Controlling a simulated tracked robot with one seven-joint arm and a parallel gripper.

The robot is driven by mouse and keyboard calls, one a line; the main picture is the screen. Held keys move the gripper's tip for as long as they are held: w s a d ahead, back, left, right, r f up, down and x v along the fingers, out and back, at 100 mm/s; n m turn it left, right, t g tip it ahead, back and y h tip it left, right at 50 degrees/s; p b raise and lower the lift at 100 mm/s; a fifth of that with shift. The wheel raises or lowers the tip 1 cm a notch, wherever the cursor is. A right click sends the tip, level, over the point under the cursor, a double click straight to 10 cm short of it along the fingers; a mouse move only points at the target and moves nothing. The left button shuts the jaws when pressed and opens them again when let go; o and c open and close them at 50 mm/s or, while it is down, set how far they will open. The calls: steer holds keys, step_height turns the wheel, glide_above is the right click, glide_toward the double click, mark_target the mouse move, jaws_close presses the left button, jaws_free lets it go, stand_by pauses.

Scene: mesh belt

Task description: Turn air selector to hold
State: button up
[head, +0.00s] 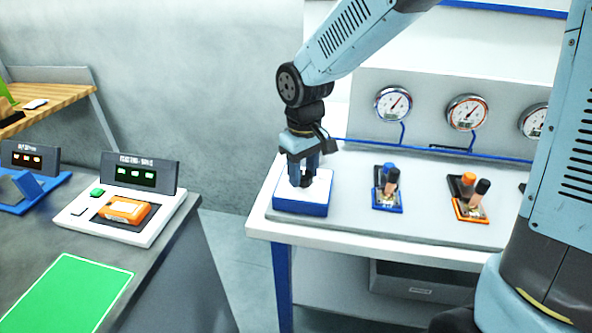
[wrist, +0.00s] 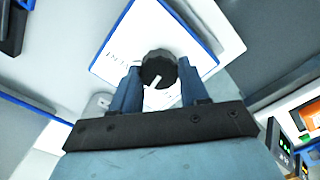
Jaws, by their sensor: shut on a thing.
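The air selector is a black ribbed knob (wrist: 158,68) with a white pointer line, on a white-faced box with blue sides (head: 300,208) at the left end of the white bench. In the wrist view the pointer runs toward the lower left of the knob. The label print on the white face (wrist: 125,48) is partly covered and cannot be read in full. My gripper (head: 304,180) reaches straight down over the box. Its two blue fingers (wrist: 158,88) stand on either side of the knob and are shut on it.
Blue-handled (head: 387,188) and orange-handled (head: 468,197) valves stand to the right on the white bench (head: 345,222), below round gauges (head: 393,103). A dark counter at the left holds a white console (head: 150,215) with an orange item (head: 124,210) and a green mat (head: 68,300).

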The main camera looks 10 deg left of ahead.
mark_target(304, 174)
steer(key=shift+d+f+m, duration=0.1)
steer(key=shift+d+m, duration=0.05)
steer(key=shift+m, duration=0.45)
steer(key=o, duration=1.1)
steer(key=shift+c, duration=0.2)
step_height(304, 174, up, 14)
steer(key=shift+w+f, duration=0.1)
